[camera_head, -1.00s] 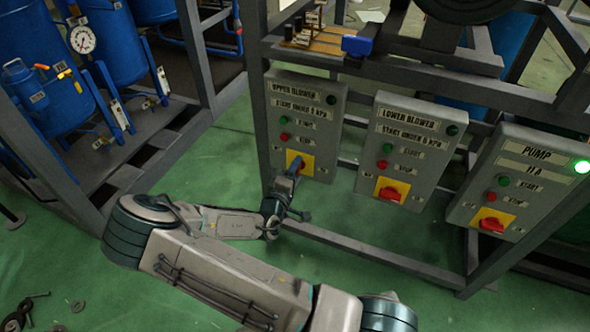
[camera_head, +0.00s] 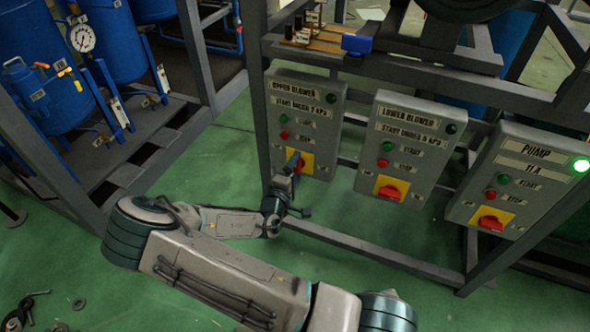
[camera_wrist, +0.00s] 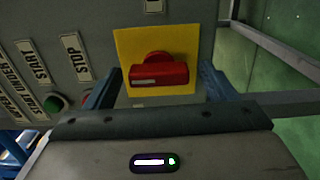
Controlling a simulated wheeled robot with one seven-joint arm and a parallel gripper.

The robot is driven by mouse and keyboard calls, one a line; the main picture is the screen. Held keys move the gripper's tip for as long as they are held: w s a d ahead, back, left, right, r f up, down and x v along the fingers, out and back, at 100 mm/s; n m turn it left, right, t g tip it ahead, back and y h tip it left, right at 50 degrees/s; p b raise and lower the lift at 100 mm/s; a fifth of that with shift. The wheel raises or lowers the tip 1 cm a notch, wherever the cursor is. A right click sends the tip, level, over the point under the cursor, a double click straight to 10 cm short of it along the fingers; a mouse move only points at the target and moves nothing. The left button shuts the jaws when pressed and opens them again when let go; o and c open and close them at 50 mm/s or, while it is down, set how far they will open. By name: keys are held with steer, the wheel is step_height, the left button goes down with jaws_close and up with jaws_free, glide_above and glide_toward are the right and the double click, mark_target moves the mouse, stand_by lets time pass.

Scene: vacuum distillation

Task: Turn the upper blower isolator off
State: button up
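The upper blower panel (camera_head: 303,112) is a grey box with label plates, a green and a red button, and a dark lamp. Its isolator is a red knob on a yellow plate (camera_head: 306,164), partly hidden by my gripper in the head view. In the wrist view the red isolator knob (camera_wrist: 158,74) lies with its bar across the picture on the yellow plate (camera_wrist: 125,45). My gripper (camera_head: 295,166) is at the isolator. In the wrist view its two blue fingers (camera_wrist: 157,88) stand apart, one on each side of the knob, with gaps to it.
To the right are the lower blower panel (camera_head: 408,145) and the pump panel (camera_head: 525,180), whose lamp is lit green; each has a red isolator on yellow. A grey frame rail (camera_head: 370,250) runs below the panels. Blue tanks (camera_head: 45,95) stand at left. Green floor is open between.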

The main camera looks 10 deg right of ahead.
steer(key=p+v, duration=0.1)
steer(key=v, duration=1.2)
steer(key=shift+s+a, duration=0.25)
steer(key=shift+s, duration=0.1)
